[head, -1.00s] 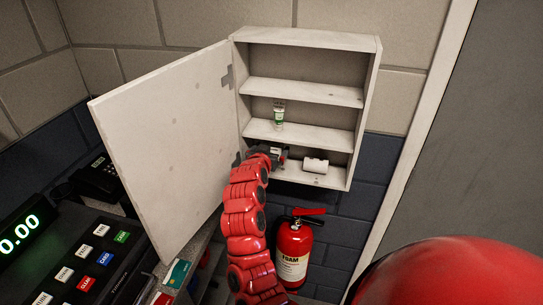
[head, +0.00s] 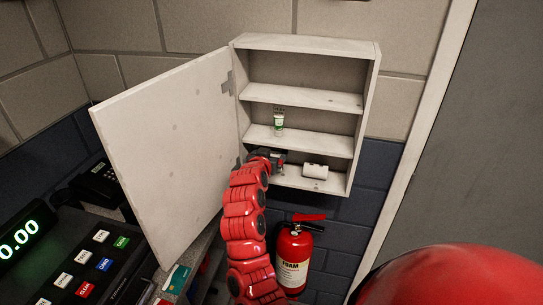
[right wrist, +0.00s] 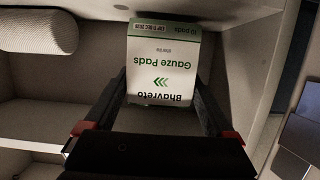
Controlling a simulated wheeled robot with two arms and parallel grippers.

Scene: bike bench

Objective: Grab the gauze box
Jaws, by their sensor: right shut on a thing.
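The gauze box is a white carton with green print reading "Gauze Pads"; it shows upside down in the right wrist view (right wrist: 163,62). My right gripper (right wrist: 160,92) is shut on it, with one dark finger on each side. In the head view my right gripper (head: 272,157) is at the left end of the wall cabinet's (head: 300,99) bottom shelf, and the gripper mostly hides the box there. I cannot tell whether the box still touches the shelf. My left gripper is out of view.
A white roll (head: 315,171) lies right of the gripper on the bottom shelf. A white and green tube (head: 279,122) stands on the shelf above. The cabinet door (head: 170,150) is open to the left. A fire extinguisher (head: 294,255) is below.

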